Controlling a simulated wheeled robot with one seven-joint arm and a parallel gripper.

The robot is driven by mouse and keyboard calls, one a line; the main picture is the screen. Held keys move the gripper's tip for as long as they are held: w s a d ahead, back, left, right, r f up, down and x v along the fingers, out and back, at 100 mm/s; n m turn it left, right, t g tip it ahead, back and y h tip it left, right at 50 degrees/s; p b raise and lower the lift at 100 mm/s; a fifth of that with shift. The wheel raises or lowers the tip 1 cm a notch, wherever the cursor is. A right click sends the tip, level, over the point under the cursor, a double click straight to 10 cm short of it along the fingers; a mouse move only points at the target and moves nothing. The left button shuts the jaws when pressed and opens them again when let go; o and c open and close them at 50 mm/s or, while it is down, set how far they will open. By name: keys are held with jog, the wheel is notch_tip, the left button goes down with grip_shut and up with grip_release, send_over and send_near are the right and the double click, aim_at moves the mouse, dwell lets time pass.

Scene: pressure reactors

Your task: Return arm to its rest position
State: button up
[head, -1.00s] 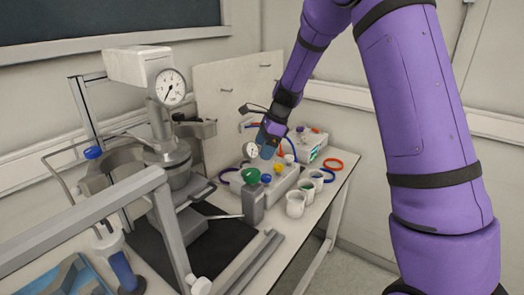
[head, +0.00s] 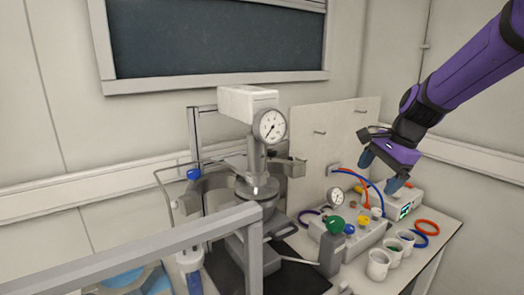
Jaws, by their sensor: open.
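My purple arm comes in from the upper right of the head view. My gripper (head: 383,171) is at its lower end, with two blue fingers apart and nothing seen between them. It hangs over the back right of the bench, in front of a white box with a small green display (head: 405,210). It appears above the box and the valve block; whether it touches anything cannot be told for sure.
A reactor with a pressure gauge (head: 271,126) stands at centre left behind a grey frame bar (head: 130,250). A valve block (head: 355,240) with coloured knobs, several white cups (head: 378,264) and coloured rings (head: 426,228) crowd the bench's right. A panel (head: 340,135) stands behind. The air at upper centre is clear.

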jog(key=s+d+r+n+t+h, duration=0.1)
jog(key=s+n, duration=0.3)
jog(key=s, duration=0.4)
jog(key=s+r+n+t+h, duration=0.1)
jog(key=s+r+n, duration=0.2)
jog(key=s, duration=0.6)
jog(key=s+d+r+n+t+h, duration=0.1)
jog(key=s+r+n, duration=0.2)
jog(key=s+n, duration=0.3)
jog(key=shift+s+d+h, duration=0.3)
jog(key=shift+s, duration=1.25)
